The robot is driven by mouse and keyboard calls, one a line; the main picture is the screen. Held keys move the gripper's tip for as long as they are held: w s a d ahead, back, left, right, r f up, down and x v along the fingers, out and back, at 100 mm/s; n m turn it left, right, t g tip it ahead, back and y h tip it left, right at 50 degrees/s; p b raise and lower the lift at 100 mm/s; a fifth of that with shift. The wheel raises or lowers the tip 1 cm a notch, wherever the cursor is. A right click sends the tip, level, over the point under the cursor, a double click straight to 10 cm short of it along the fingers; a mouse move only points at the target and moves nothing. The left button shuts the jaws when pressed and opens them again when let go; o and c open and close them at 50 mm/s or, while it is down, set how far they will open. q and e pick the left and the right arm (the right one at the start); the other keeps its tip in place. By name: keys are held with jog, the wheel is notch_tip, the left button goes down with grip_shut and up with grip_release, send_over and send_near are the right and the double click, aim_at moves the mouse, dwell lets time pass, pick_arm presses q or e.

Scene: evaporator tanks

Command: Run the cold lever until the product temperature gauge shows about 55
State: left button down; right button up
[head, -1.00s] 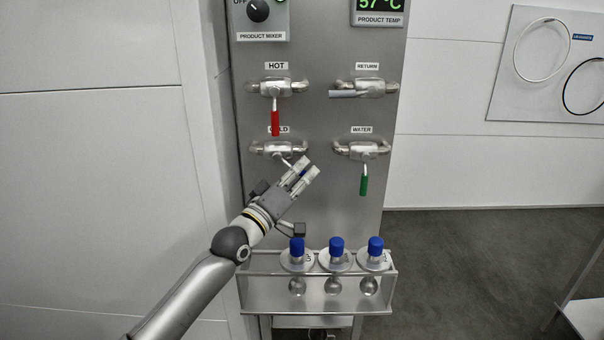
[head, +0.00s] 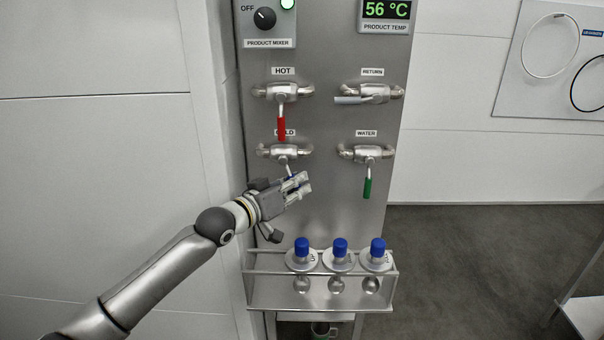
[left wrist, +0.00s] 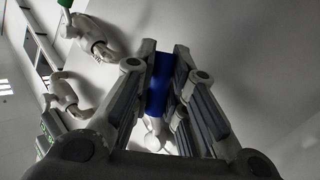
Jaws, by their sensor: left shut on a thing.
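The cold valve (head: 285,152) sits at the left of the panel, below the hot valve. Its blue lever shows between the fingers in the left wrist view (left wrist: 158,85). The lever points down and slightly right. My left gripper (head: 303,183) is shut on this lever and hides most of its handle in the head view. The product temperature gauge (head: 387,10) at the top right of the panel reads 56 °C. My right gripper is not in view.
The hot valve's red lever (head: 281,128) hangs down just above. The water valve's green lever (head: 368,187) hangs down to the right. The return lever (head: 348,100) lies horizontal. A rack (head: 320,306) with three blue-capped flasks stands below the gripper.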

pick_arm(q)
jog(key=shift+a+f+m+g+y+p, duration=0.2)
jog(key=shift+a+m+g+y+p, duration=0.45)
jog(key=shift+p, duration=1.05)
jog(key=shift+a+f+m+g+y+p, duration=0.15)
jog(key=shift+a+m+g+y+p, duration=0.1)
jog(key=shift+a+m+y+p, duration=1.1)
jog(key=shift+d+h+p, duration=0.3)
jog(key=shift+d+h, duration=0.1)
jog(key=c, duration=1.4)
grip_release()
jog(key=shift+c, duration=0.2)
jog(key=v, duration=1.2)
